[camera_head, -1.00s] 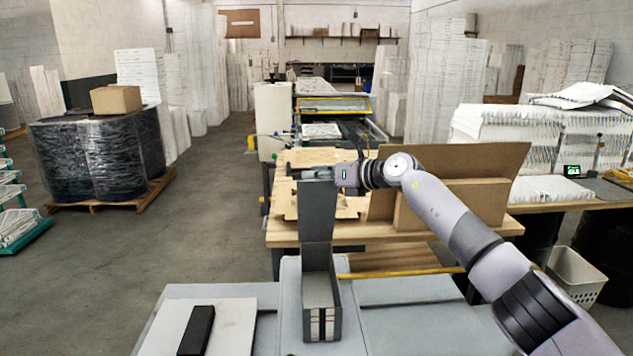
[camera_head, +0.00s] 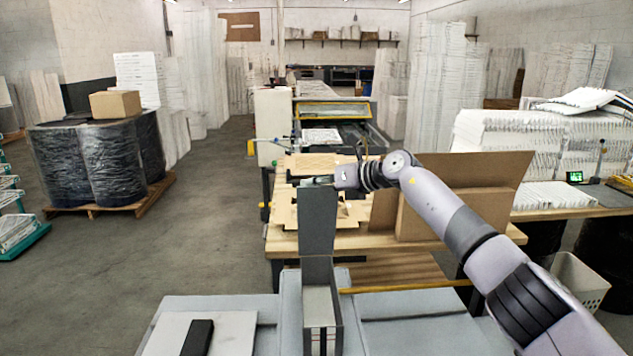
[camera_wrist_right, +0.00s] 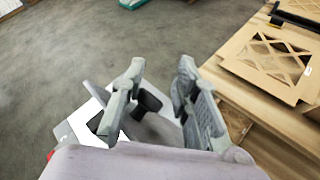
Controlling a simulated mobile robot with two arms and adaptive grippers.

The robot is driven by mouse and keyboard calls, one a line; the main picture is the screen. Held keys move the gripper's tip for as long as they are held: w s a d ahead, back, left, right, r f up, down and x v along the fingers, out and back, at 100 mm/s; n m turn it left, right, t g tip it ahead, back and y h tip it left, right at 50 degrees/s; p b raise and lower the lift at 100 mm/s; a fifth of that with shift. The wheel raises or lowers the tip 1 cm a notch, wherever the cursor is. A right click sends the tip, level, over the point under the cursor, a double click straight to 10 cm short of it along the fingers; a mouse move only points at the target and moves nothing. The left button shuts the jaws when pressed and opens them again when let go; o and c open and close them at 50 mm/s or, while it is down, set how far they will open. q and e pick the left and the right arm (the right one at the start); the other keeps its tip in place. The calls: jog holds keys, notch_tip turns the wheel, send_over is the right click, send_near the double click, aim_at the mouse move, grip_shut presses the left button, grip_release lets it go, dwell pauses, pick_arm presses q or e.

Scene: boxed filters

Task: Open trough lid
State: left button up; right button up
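The grey trough (camera_head: 337,325) is a narrow, long box on the light grey work surface, at the lower middle of the head view. Its grey lid (camera_head: 317,222) stands upright at the trough's far end, so the trough's top is uncovered. My right gripper (camera_head: 318,182) is at the top edge of the lid, reaching in from the right. In the right wrist view its two fingers (camera_wrist_right: 163,100) are spread apart, with no clear grip on anything. I cannot tell whether a finger touches the lid. My left gripper is not in view.
A white board (camera_head: 235,330) with a black block (camera_head: 198,338) lies left of the trough. Behind stands a wooden table (camera_head: 345,243) with cardboard frames and an upright brown cardboard sheet (camera_head: 480,170). A white bin (camera_head: 577,282) is at the right. Floor at the left is open.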

jog(key=o, duration=0.3)
jog(key=shift+w+f, duration=0.2)
jog(key=shift+f, duration=0.45)
jog(key=shift+o, duration=0.2)
jog(key=shift+d+r, duration=0.1)
jog(key=shift+r, duration=0.1)
jog(key=v, duration=1.2)
